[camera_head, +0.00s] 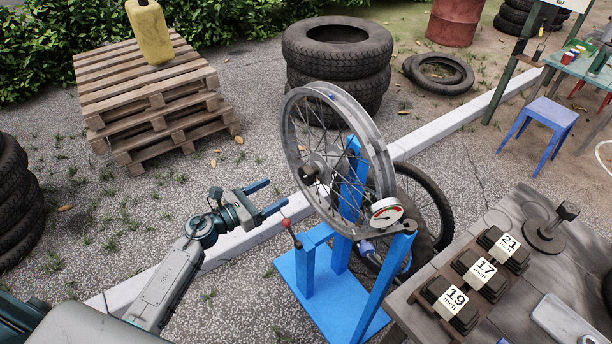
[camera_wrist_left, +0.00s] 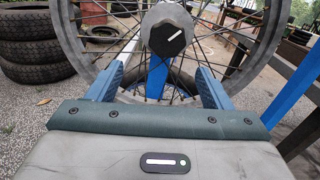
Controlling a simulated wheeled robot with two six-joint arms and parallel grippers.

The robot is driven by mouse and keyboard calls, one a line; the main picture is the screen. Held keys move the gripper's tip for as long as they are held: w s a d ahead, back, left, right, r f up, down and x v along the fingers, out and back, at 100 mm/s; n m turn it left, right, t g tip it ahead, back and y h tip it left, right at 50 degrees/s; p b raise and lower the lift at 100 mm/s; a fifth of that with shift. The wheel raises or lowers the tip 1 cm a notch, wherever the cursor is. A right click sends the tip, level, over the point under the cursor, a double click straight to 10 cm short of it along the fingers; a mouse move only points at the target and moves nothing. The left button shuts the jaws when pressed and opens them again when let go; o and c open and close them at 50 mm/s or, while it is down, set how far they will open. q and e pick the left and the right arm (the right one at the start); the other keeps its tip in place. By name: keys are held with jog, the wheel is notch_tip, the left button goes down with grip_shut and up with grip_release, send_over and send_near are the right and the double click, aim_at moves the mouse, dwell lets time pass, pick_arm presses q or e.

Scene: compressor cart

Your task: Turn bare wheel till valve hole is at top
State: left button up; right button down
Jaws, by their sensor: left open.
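The bare wheel (camera_head: 374,150), a grey spoked rim without a tyre, stands upright on the blue stand (camera_head: 305,282). In the left wrist view, its hub (camera_wrist_left: 166,33) has a dark cap with a white mark, and spokes fan out around it. I cannot make out the valve hole for certain; a small bluish spot shows near the rim's top in the head view. My left gripper (camera_head: 277,195) is open and empty, left of the wheel. In the left wrist view its blue fingers (camera_wrist_left: 160,82) point toward the spokes below the hub. My right gripper is not in view.
A dial gauge (camera_head: 386,213) and a red-knobbed lever (camera_head: 287,223) are on the stand. Stacked tyres (camera_head: 337,60) stand behind the wheel. A bench (camera_head: 402,303) with numbered inch blocks (camera_head: 480,273) is at right. Pallets (camera_head: 150,95) stand at back left; the ground between is clear.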

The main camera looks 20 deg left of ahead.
aim_at(303, 176)
pick_arm(q)
jog(key=w+d, duration=0.1)
jog(key=w+d+r+m+p, duration=0.1)
jog(key=w+d, duration=0.1)
jog(key=w+d+r+m+p, duration=0.1)
jog(key=shift+w+d, duration=0.15)
jog(key=shift+w, duration=0.05)
jog(key=x, duration=0.4)
jog(key=shift+f+p, duration=0.15)
jog(key=shift+p, duration=0.25)
jog(key=shift+w+d+f, duration=0.1)
jog(key=shift+w+d, duration=0.2)
jog(key=shift+w, duration=0.1)
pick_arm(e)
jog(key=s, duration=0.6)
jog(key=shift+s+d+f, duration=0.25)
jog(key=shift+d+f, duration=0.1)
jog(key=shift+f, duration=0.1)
pick_arm(q)
jog(key=c, duration=1.4)
